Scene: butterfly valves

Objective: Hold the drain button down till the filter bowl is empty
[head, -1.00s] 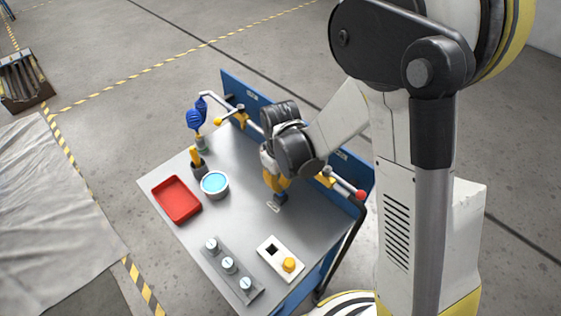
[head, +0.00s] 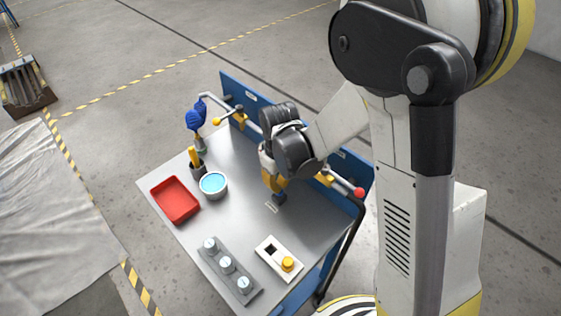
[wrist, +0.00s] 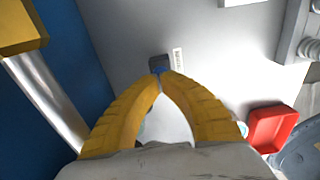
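My gripper (head: 277,186) points down over the right half of the bench. Its yellow fingers are shut, with the tips (wrist: 160,75) together in the wrist view. Right at the tips is a small dark block with blue on it (head: 280,198), which also shows in the wrist view (wrist: 158,62). It may be the drain button; I cannot tell whether the tips press on it. A blue fitting with a pale greenish part below it (head: 200,143) hangs at the pipe's left end. I cannot tell whether this is the filter bowl, or its level.
A round white tub with blue liquid (head: 213,184), a red tray (head: 175,200) and a dark cup with yellow handles (head: 197,168) stand left. A grey strip with three knobs (head: 228,266) and a white plate with an orange knob (head: 279,258) lie in front. A blue panel (head: 232,91) backs the bench.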

